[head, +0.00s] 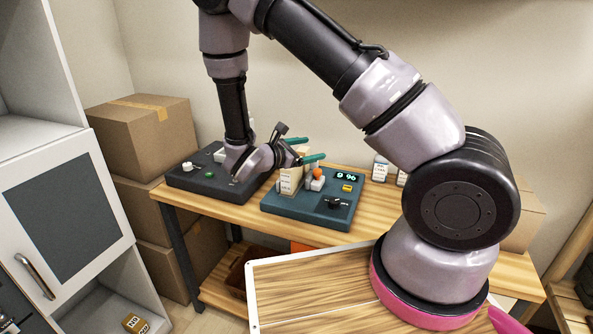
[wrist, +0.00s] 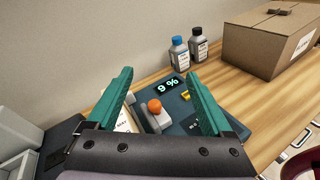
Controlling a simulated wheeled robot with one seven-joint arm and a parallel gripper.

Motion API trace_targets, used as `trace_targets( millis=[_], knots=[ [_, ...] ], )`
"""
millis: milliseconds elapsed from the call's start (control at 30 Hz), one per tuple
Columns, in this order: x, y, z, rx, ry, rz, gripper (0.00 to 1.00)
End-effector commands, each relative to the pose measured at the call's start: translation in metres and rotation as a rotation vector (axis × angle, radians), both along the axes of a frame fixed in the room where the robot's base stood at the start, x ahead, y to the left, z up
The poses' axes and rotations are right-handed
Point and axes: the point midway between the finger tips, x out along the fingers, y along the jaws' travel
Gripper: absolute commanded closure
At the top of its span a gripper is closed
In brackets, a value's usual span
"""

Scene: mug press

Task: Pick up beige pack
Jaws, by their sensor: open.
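The beige pack (head: 289,181) stands upright with a printed label at the left part of a teal machine (head: 335,210), beside a grey part with an orange ball (head: 318,172). In the wrist view the pack (wrist: 124,124) shows partly behind the left finger, and the orange ball (wrist: 155,106) lies between the fingers. My gripper (head: 308,150) has two green fingers spread apart, just above the pack in the head view. It also shows open and empty in the wrist view (wrist: 160,76). I cannot tell whether a finger touches the pack.
A dark device (head: 212,185) with a green button sits left of the teal machine. Two bottles (wrist: 180,54) and a cardboard box (wrist: 268,45) stand on the wooden table (wrist: 228,88) to the right. Stacked boxes (head: 150,135) and a white cabinet (head: 60,150) are at left.

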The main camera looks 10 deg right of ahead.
Motion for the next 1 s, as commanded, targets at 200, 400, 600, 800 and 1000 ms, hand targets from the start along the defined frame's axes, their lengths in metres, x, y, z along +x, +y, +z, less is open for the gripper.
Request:
trace_targets(
  millis=[200, 400, 600, 800, 1000],
  knots=[
    [0.019, 0.055, -0.062, -0.265, 0.086, 0.337, 0.15],
    [0.023, 0.076, -0.086, -0.352, 0.112, 0.461, 0.15],
    [0.043, 0.064, -0.089, -0.364, 0.116, 0.474, 0.15],
    [0.065, 0.05, -0.089, -0.361, 0.115, 0.475, 0.15],
    [0.079, 0.04, -0.09, -0.361, 0.116, 0.473, 0.15]
  ],
)
